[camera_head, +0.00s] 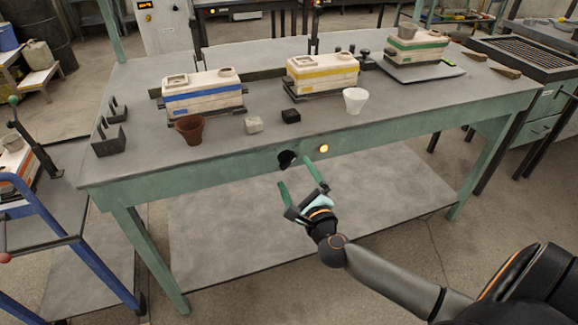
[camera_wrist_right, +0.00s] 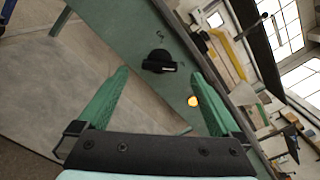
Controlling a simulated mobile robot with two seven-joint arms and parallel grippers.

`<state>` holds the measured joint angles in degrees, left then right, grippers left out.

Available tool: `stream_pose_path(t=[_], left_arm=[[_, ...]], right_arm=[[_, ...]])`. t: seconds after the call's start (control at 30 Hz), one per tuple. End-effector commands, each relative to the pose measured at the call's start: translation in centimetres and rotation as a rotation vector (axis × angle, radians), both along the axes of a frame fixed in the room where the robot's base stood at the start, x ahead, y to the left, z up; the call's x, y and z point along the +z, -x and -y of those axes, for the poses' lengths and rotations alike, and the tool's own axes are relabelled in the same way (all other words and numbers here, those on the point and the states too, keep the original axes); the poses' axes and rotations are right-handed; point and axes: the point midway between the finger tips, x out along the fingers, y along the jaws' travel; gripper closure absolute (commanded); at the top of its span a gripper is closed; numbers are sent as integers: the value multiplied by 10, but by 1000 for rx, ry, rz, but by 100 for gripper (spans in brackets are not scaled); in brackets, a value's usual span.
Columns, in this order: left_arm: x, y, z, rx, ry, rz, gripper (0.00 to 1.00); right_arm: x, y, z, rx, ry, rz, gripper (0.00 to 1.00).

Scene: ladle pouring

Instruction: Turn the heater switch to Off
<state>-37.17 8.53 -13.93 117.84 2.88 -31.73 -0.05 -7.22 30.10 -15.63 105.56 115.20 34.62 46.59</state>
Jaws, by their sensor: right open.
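The heater switch (camera_head: 287,159) is a black rotary knob on the front apron of the green table. In the right wrist view the black knob (camera_wrist_right: 158,62) shows with a pale mark on its bar, ahead of and between my fingers. A lit amber lamp (camera_head: 323,149) sits to the right of the knob; it also glows in the right wrist view (camera_wrist_right: 193,101). My right gripper (camera_head: 300,174) is open and empty, just in front of and below the knob. Its green fingers appear apart from the knob. My left gripper is not in view.
The table (camera_head: 140,185) holds several striped mould boxes, a brown cup (camera_head: 190,129), a white cup (camera_head: 355,100) and small blocks near its front edge. A blue cart (camera_head: 70,240) stands at the left. The floor before the table is clear.

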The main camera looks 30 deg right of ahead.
Motion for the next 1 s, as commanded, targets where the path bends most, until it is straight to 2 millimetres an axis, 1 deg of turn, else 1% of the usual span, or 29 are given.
stream_pose_path(t=[0.03, 0.1, 0.3, 0.47, 0.73, 0.77, 1.0], left_arm=[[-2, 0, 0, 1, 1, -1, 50], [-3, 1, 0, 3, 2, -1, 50], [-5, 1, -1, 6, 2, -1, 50], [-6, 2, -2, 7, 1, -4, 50], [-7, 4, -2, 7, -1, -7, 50], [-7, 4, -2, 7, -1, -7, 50], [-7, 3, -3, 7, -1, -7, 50]], right_arm=[[0, -9, 2, 0, 3, 2, 0], [0, -20, 5, 0, 4, 2, 0], [-1, -40, 10, 1, 1, 0, 0], [0, -47, 11, 0, 1, 0, 0], [0, -48, 11, 1, 1, -1, 0], [0, -48, 11, 1, 1, -1, 2], [0, -48, 11, 1, 1, 0, 29]])
